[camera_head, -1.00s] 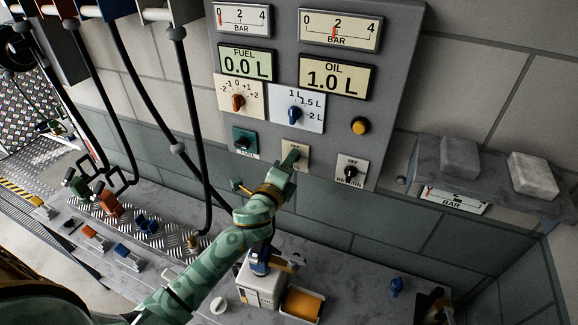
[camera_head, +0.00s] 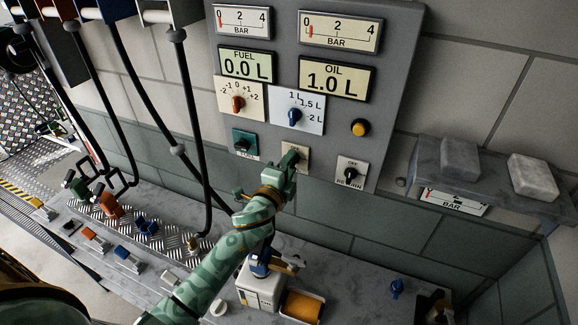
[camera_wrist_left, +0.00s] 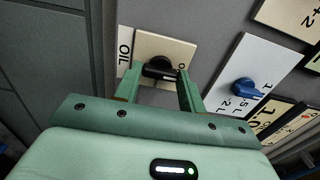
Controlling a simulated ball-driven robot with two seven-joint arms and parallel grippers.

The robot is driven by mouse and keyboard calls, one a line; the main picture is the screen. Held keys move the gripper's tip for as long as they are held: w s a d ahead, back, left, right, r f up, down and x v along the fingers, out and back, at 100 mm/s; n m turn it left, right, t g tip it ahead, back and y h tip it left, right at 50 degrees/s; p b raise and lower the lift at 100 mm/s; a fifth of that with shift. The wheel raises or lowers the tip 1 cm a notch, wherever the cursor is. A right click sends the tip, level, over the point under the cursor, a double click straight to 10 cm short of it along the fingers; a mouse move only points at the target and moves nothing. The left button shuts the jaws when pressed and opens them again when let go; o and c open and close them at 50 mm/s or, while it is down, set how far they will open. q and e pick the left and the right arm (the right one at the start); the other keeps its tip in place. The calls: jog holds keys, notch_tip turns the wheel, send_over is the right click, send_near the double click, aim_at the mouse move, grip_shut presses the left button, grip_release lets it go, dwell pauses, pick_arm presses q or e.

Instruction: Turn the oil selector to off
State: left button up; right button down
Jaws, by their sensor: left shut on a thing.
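The oil selector (camera_wrist_left: 159,69) is a black knob on a cream plate (camera_wrist_left: 176,44) with an OIL label, on the grey panel. My left gripper (camera_wrist_left: 157,80) is shut on this knob, one finger on each side of it. In the head view my left gripper (camera_head: 290,160) covers most of the knob and its plate (camera_head: 303,153). The knob's pointer lies towards the right in the wrist view; the plate's lettering is mostly hidden. The oil display (camera_head: 334,78) reads 1.0 L, and the bar gauge (camera_head: 341,31) above it has its red needle near 0.
Beside the selector are a green-plated fuel selector (camera_head: 244,142) and a return selector (camera_head: 351,172). Above are a blue knob (camera_head: 294,115), an orange knob (camera_head: 238,102) and a yellow button (camera_head: 359,127). Black hoses (camera_head: 192,120) hang left of the panel. A white can (camera_head: 262,287) stands below.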

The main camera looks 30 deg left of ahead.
pick_arm(q)
jog(key=o, duration=1)
jog(key=s, duration=0.5)
jog(key=s+b, duration=0.1)
jog(key=s, duration=0.5)
jog(key=s+d+b, duration=0.1)
jog(key=s, duration=0.4)
jog(key=shift+s, duration=0.15)
jog(key=shift+f, duration=0.1)
